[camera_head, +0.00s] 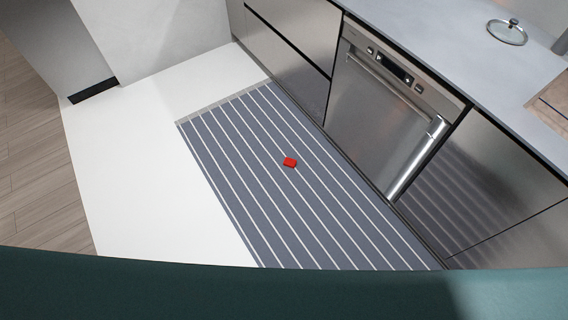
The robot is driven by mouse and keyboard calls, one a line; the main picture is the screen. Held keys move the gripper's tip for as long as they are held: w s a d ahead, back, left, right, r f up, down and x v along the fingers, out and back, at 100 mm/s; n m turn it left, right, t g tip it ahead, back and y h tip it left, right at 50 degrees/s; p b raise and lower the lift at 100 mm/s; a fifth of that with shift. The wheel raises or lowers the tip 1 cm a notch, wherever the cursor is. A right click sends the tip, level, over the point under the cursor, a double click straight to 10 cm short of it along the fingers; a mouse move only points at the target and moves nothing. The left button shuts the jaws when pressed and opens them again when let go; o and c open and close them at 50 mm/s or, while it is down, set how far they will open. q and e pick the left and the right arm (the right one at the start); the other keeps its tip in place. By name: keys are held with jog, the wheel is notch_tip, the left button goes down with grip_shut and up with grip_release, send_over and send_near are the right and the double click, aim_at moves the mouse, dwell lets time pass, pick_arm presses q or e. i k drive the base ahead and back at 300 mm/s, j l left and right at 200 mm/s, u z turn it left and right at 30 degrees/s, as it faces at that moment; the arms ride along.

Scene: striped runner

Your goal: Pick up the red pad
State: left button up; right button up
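The red pad (290,162) is a small red piece lying on the striped runner (238,150), near the middle of the runner's visible part. The runner is grey-blue with white stripes and lies flat on the floor along the cabinets. Neither of my grippers shows in the head view, and nothing is seen touching the pad.
A steel oven (385,105) with a bar handle stands beside the runner, between cabinet fronts. A glass lid (507,31) lies on the grey counter (450,35). The white floor (130,170) left of the runner is clear. Wood flooring (35,150) is at far left.

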aim_at(289, 162)
jog(key=i+j+z, duration=0.1)
jog(key=z, duration=0.45)
jog(key=i+j+z, duration=0.3)
jog(key=j, duration=0.35)
jog(key=i+j+z, duration=0.2)
jog(key=j, duration=0.15)
jog(key=i+j+z, duration=0.15)
jog(key=j, duration=0.25)
